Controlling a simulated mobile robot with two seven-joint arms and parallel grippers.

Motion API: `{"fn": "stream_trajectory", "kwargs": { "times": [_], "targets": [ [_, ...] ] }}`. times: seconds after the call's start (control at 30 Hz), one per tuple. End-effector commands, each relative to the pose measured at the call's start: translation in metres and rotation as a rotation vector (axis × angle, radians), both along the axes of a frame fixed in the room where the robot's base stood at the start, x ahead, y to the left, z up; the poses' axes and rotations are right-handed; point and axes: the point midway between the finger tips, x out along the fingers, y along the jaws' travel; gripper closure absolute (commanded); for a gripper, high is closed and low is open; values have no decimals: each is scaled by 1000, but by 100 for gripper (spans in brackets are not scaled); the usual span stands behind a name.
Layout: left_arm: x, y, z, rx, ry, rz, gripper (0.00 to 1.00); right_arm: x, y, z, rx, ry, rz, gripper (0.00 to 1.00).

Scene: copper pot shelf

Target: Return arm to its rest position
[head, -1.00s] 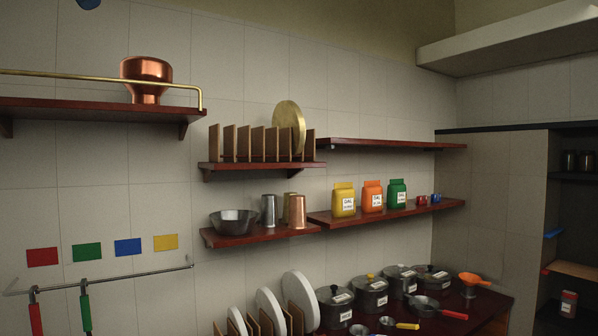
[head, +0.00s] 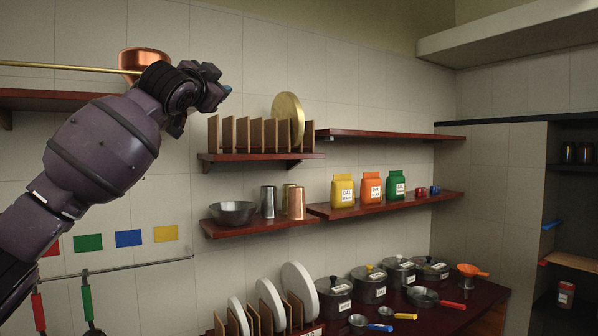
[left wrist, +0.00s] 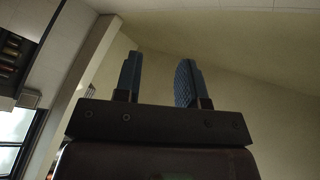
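My left arm comes in from the left in the head view, raised across the upper shelf. Its gripper (head: 226,90) is at the arm's end, above and left of the rack shelf, seen small and from the side. In the left wrist view the two blue fingers of this gripper (left wrist: 158,78) stand apart with nothing between them. They point up toward the ceiling. My right arm and gripper are not in view.
A copper pot (head: 143,61) on the upper left shelf (head: 55,98) is partly hidden behind my arm. A brass disc (head: 288,117) stands in the wooden rack right of my gripper. Metal cups and a bowl (head: 232,213) sit lower. Bare wall lies above the rack.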

Motion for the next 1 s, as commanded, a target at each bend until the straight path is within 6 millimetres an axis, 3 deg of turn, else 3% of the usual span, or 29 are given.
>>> {"fn": "stream_trajectory", "kwargs": {
  "times": [0.03,0.1,0.47,0.77,1.0],
  "targets": [
    [6,-6,-30,-12,5,-25,63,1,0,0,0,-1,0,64],
    [10,-13,-64,-29,4,-56,63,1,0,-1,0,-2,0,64],
    [3,-25,-234,-144,34,-171,63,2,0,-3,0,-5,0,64],
    [-31,-16,-367,-258,94,-200,63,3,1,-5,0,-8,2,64],
    [-74,1,-467,-345,161,-176,63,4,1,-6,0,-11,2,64]
  ]
}}
